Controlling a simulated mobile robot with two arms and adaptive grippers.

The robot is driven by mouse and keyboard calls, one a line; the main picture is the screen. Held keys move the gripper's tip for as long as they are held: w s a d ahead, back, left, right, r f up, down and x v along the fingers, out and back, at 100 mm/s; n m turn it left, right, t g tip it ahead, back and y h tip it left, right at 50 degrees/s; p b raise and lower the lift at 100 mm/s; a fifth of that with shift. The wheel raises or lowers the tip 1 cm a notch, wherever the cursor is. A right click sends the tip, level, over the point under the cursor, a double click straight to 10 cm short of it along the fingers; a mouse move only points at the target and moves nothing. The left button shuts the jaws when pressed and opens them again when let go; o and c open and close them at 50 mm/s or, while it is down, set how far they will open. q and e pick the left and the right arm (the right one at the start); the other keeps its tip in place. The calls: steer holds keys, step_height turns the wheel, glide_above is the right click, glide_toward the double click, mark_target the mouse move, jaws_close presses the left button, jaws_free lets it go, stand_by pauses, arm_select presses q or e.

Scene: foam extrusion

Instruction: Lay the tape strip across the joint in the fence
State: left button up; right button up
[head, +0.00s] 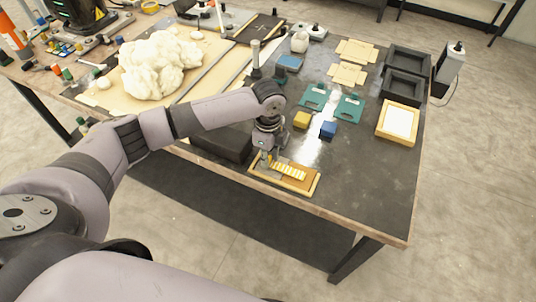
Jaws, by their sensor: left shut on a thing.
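My left gripper (266,160) points down at the near edge of the table, over the left end of a shallow wooden tray (313,187). It is shut on what looks like the left end of a yellow, pale-striped strip (289,171), apparently the tape strip. The strip lies along the tray or just above it; I cannot tell which. The fingertips are small and partly hidden. The fence seems to be the long thin grey rails (203,73) on the pale board at the back left; its joint cannot be made out. My right gripper is not in view.
A big cream foam mass (160,65) covers much of the board. A dark block (222,143) stands left of the tray. Yellow (302,120) and blue (328,130) blocks, teal pieces (348,108) and black trays (402,86) lie behind. The front right tabletop is clear.

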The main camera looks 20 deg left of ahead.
arm_select(q)
steer(key=shift+f, duration=0.3)
steer(key=o, duration=0.8)
steer(key=shift+c, duration=0.2)
step_height(320, 180, up, 7)
steer(key=p, duration=0.8)
stand_by(0.4)
